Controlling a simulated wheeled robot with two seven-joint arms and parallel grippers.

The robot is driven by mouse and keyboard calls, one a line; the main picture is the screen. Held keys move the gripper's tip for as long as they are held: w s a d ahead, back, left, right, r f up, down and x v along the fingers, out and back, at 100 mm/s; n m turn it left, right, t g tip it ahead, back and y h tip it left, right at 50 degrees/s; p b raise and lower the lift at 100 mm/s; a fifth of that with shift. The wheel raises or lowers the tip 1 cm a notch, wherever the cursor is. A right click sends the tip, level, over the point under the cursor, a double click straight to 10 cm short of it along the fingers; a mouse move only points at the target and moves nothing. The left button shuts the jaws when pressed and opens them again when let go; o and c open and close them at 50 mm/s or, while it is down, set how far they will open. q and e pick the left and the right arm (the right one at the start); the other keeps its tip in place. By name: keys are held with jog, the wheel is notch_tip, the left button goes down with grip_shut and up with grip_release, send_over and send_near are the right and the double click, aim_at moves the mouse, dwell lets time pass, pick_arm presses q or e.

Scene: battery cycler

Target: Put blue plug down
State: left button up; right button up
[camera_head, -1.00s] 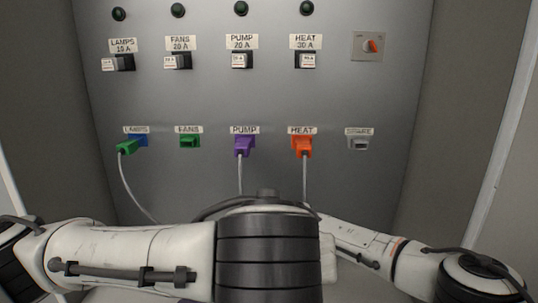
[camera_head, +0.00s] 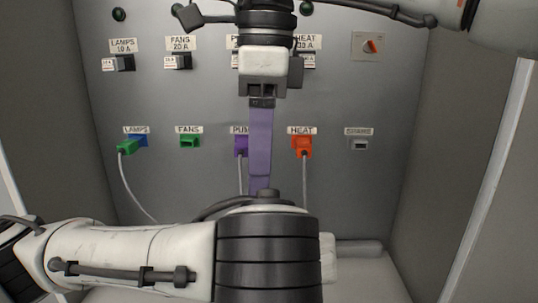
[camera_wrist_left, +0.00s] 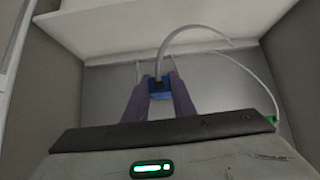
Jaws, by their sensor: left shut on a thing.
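The blue plug (camera_wrist_left: 157,88) is between the purple fingers of my left gripper (camera_wrist_left: 158,80), which is shut on it in the left wrist view. A pale cable (camera_wrist_left: 190,31) arches up from the plug. In the head view the blue plug and left gripper are hidden, with my left arm across the lower part. My right gripper (camera_head: 260,182) points down in front of the panel, its purple fingers seen edge-on. I cannot tell whether it is open or shut. It partly covers the PUMP column.
The panel (camera_head: 320,95) has a blue LAMPS socket (camera_head: 139,139) with a green plug (camera_head: 127,147) at it. The green FANS socket (camera_head: 189,141) and grey spare socket (camera_head: 359,144) have no plug. A purple plug (camera_head: 241,145) and orange plug (camera_head: 302,146) have cables hanging down.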

jog(key=shift+h, duration=0.3)
jog(key=f, duration=0.7)
jog(key=d+f, duration=0.1)
jog(key=f, duration=0.3)
jog(key=shift+d, duration=0.1)
jog(key=c, duration=0.6)
pick_arm(q)
jog(key=o, duration=0.4)
pick_arm(e)
jog(key=shift+c, duration=1.1)
pick_arm(q)
jog(key=o, duration=0.5)
